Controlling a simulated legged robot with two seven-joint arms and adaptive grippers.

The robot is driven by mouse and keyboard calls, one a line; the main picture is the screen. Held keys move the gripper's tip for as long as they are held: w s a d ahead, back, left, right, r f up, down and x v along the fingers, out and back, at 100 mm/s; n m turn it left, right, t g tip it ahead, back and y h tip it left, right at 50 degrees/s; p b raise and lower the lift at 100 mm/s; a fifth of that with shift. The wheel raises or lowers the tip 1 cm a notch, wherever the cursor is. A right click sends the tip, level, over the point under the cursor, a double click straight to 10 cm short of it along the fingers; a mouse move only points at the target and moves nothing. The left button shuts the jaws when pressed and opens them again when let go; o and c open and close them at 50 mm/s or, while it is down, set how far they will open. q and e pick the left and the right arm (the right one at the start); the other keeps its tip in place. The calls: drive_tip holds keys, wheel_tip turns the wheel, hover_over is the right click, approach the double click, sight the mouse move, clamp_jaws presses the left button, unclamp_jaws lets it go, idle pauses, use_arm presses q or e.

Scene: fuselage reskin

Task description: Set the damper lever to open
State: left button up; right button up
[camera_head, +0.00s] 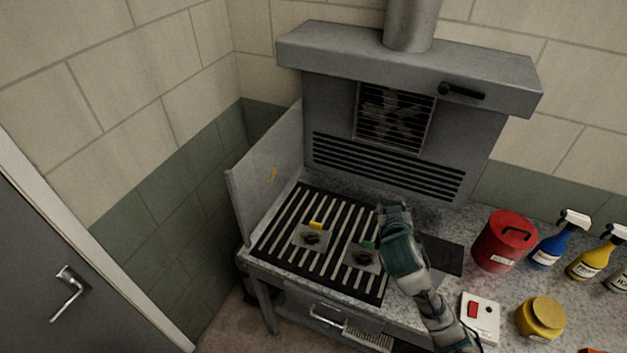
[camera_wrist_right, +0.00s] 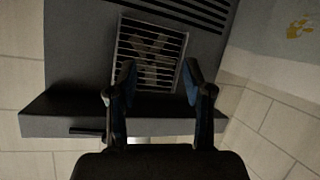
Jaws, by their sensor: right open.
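The damper lever (camera_head: 462,92) is a short black handle on the front of the grey hood, right of its middle. It lies nearly level, its round pivot at the left end. In the right wrist view the lever (camera_wrist_right: 88,131) shows dark at the lower left, on the hood's edge. My right gripper (camera_head: 393,207) is over the bench, well below the lever and apart from it. In the wrist view its two fingers (camera_wrist_right: 158,78) are spread with nothing between them. My left gripper is not in view.
A fan grille (camera_head: 395,118) is set in the back panel under the hood (camera_head: 400,62). Two small plates (camera_head: 312,238) lie on the slatted grate. A red can (camera_head: 503,242), spray bottles (camera_head: 557,240), a yellow jar (camera_head: 540,318) and a switch box (camera_head: 480,316) stand at right.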

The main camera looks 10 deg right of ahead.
wheel_tip(320, 180, up, 14)
drive_tip(key=w+d+m+t+h, duration=0.1)
drive_tip(key=d+m+t+h, duration=0.1)
drive_tip(key=d+h, duration=0.1)
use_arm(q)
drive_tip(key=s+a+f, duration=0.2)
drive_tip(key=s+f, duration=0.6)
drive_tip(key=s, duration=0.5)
use_arm(e)
drive_tip(key=m+t+h, duration=0.1)
drive_tip(key=m+h, duration=0.1)
approach(444, 92)
drive_tip(key=p+x, duration=0.5)
drive_tip(key=x, duration=0.4)
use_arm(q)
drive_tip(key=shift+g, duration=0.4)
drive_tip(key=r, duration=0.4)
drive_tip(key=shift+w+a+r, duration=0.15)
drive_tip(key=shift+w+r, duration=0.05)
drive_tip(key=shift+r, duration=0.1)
use_arm(e)
clamp_jaws()
